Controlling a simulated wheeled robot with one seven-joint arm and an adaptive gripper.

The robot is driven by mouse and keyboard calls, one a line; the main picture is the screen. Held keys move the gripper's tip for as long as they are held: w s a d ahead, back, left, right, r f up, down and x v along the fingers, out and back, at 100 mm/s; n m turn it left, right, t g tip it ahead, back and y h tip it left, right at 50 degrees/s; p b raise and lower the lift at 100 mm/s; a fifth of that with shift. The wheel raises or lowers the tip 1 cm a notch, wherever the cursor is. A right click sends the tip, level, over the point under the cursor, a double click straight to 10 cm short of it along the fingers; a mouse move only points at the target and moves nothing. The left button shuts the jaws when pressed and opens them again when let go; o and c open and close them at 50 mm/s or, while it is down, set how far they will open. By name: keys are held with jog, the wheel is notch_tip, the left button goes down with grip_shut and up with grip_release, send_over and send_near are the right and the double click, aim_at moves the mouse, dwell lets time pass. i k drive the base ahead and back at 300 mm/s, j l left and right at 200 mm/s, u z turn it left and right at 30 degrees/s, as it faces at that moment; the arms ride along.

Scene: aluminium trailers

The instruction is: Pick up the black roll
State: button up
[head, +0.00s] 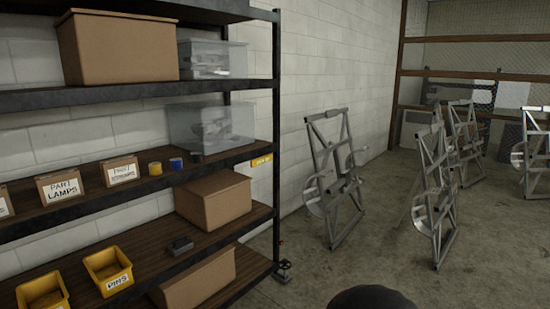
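A small dark item (197,157), which looks like the black roll, sits on the middle wooden shelf (85,207) near its right end. It is just right of a blue roll (176,163) and in front of a clear plastic bin. A yellow roll (155,168) stands further left in the same row. The dark item is small, so its exact shape is hard to tell. My gripper is not in view.
Cardboard boxes labelled for parts (121,171) stand left of the rolls. The clear bin (212,127) is behind. The lower shelf holds yellow bins (108,271), a dark object (180,245) and cardboard boxes. Folded aluminium trailers (337,175) stand right; floor between is clear.

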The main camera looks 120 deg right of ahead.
aim_at(196, 156)
jog(key=z, duration=3.5)
jog(key=i+l, duration=0.2)
jog(key=i, duration=0.15)
jog(key=i+l, duration=0.15)
jog(key=i, duration=0.25)
